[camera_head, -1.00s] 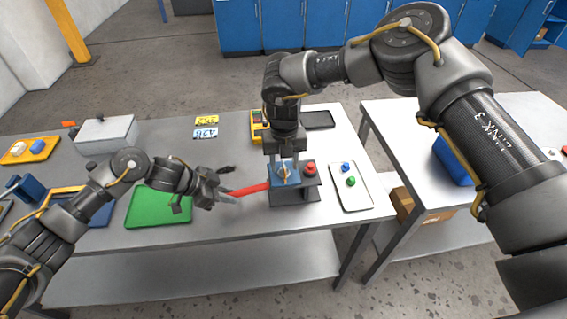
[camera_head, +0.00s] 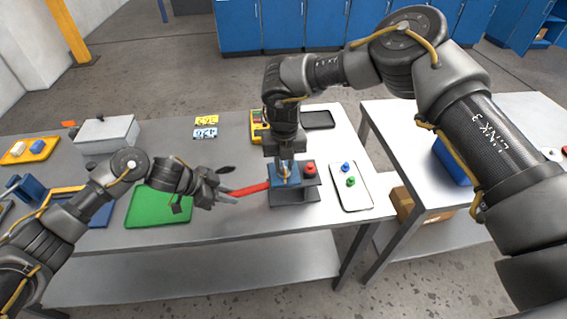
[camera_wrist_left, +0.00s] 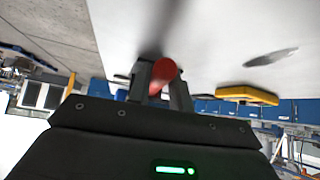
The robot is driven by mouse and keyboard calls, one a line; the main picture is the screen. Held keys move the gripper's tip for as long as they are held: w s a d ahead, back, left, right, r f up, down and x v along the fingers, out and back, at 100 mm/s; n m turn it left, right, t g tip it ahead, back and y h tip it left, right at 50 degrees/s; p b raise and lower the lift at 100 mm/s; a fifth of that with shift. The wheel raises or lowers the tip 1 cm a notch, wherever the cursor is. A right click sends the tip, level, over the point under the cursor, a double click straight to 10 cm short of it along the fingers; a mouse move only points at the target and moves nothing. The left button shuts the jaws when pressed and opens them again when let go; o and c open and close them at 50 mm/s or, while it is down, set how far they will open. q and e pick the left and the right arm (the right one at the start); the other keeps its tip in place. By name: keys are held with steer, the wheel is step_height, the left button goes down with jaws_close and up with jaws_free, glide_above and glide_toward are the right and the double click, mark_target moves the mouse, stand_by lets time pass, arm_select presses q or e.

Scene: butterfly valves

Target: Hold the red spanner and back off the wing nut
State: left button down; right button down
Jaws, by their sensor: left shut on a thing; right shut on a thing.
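The red spanner (camera_head: 249,188) lies level, reaching from my left gripper (camera_head: 225,196) to the blue valve block (camera_head: 284,178) on a dark stand. My left gripper is shut on its handle end. In the left wrist view the red handle (camera_wrist_left: 164,72) shows between the two fingers (camera_wrist_left: 160,88). My right gripper (camera_head: 286,168) points down over the block, shut on the wing nut. The brass-coloured wing nut (camera_head: 285,173) is mostly hidden by the fingers. Where the spanner's far end meets the block is too small to make out.
A white tray (camera_head: 351,201) with blue and green knobs lies further right. A green mat (camera_head: 150,214) lies left. A yellow device (camera_head: 256,126) and a dark tray (camera_head: 317,119) are behind.

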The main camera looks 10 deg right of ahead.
steer(key=n, duration=0.4)
steer(key=shift+d, duration=0.1)
steer(key=n, duration=0.7)
steer(key=shift+n, duration=0.3)
steer(key=n, duration=0.3)
steer(key=shift+n, duration=0.3)
arm_select(q)
steer(key=shift+r, duration=0.1)
arm_select(e)
steer(key=n, duration=0.7)
steer(key=shift+f, duration=0.15)
steer(key=n, duration=0.3)
steer(key=shift+n, duration=2)
steer(key=shift+s+n, duration=0.1)
steer(key=shift+n, duration=0.2)
